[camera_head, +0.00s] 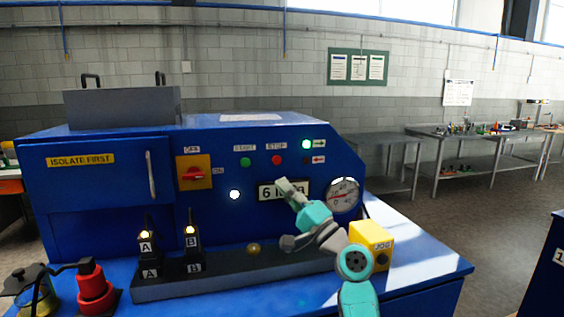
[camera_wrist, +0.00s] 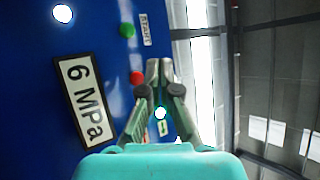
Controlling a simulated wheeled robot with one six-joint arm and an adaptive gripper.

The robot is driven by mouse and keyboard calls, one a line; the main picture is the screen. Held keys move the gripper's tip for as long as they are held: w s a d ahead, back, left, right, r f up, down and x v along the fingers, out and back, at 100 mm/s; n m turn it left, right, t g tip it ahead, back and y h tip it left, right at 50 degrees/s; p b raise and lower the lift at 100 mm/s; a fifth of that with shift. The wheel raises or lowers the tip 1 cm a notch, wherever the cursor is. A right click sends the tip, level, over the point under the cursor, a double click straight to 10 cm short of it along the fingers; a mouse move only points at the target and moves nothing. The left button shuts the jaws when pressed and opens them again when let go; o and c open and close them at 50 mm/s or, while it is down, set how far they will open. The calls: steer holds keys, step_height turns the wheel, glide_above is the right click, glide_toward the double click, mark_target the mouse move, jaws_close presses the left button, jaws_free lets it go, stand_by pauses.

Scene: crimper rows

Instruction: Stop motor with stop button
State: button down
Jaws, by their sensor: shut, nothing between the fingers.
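The red stop button (camera_head: 277,160) sits on the blue machine panel under a STOP label. It also shows in the wrist view (camera_wrist: 137,78), just left of my fingertips. The green start button (camera_head: 245,162) is to its left in the head view and shows in the wrist view (camera_wrist: 127,30). My gripper (camera_head: 283,183) is shut and empty, with its tips just below the stop button in the head view. In the wrist view, the fingertips (camera_wrist: 159,68) lie beside the red button; I cannot tell whether they touch the panel. A green lamp (camera_head: 306,144) is lit.
A 6 MPa plate (camera_head: 264,193) is partly hidden by my gripper. A gauge (camera_head: 343,195) is right of it. A red rotary switch (camera_head: 194,172) is on the left. A yellow JOG box (camera_head: 371,240) and black A and B parts (camera_head: 192,250) stand in front.

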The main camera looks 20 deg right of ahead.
mark_target(277, 160)
steer(key=shift+w+d+r+g+y, duration=0.15)
steer(key=shift+d+r+y, duration=0.15)
steer(key=shift+d+r, duration=0.2)
steer(key=shift+w+d+r+g+y, duration=0.15)
steer(key=shift+d+r+y, duration=0.2)
steer(key=shift+r, duration=0.25)
steer(key=shift+h, duration=0.25)
steer(key=shift+w, duration=0.1)
steer(key=shift+w, duration=4.25)
steer(key=shift+w, duration=0.25)
steer(key=shift+w, duration=0.2)
steer(key=shift+w, duration=0.5)
steer(key=shift+s, duration=0.95)
